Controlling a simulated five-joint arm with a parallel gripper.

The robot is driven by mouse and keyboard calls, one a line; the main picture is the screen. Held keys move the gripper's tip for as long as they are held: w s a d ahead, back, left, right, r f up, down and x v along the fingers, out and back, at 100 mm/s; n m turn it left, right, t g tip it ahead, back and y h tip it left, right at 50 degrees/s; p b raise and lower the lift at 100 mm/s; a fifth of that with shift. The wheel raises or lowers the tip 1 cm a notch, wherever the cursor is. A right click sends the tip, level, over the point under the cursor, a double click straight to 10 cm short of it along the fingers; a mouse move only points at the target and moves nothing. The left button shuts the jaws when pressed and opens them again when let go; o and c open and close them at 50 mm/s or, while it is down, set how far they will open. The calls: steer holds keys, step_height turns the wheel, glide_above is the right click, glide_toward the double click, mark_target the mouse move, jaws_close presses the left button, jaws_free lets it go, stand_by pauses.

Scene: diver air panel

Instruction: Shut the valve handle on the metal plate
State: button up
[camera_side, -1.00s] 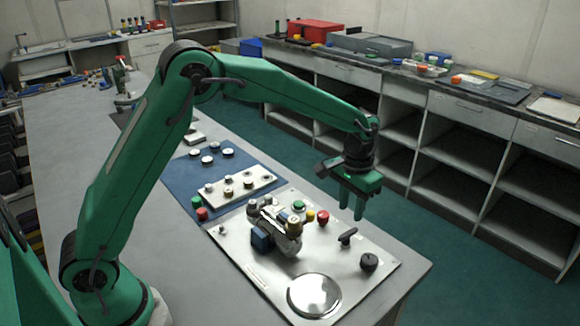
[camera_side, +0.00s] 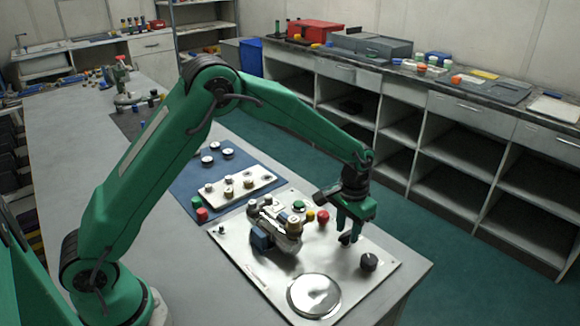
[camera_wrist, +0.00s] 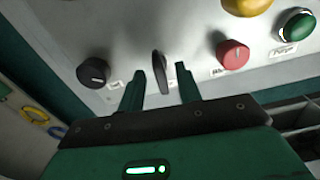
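The metal plate (camera_side: 245,262) lies on the bench and carries the black valve handle (camera_side: 344,239), partly hidden by my fingers in the side view. In the wrist view the handle (camera_wrist: 160,72) is a narrow upright black lever. My gripper (camera_side: 350,232) points down at the handle from above. In the wrist view my gripper (camera_wrist: 160,78) is open, one green finger to each side of the handle, with gaps between. I cannot tell whether either finger touches it.
A silver valve block (camera_side: 285,240) and a round metal disc (camera_side: 314,295) are also on the plate. A blue mat (camera_side: 185,180) lies behind.

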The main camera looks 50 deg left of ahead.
jaws_close()
steer(key=shift+m, duration=0.3)
steer(key=m, duration=0.7)
steer(key=shift+m, duration=0.4)
steer(key=m, duration=0.4)
steer(key=shift+d, duration=0.1)
steer(key=m, duration=0.4)
steer(key=shift+s+m, duration=0.1)
steer(key=shift+m, duration=0.2)
steer(key=shift+r, duration=0.1)
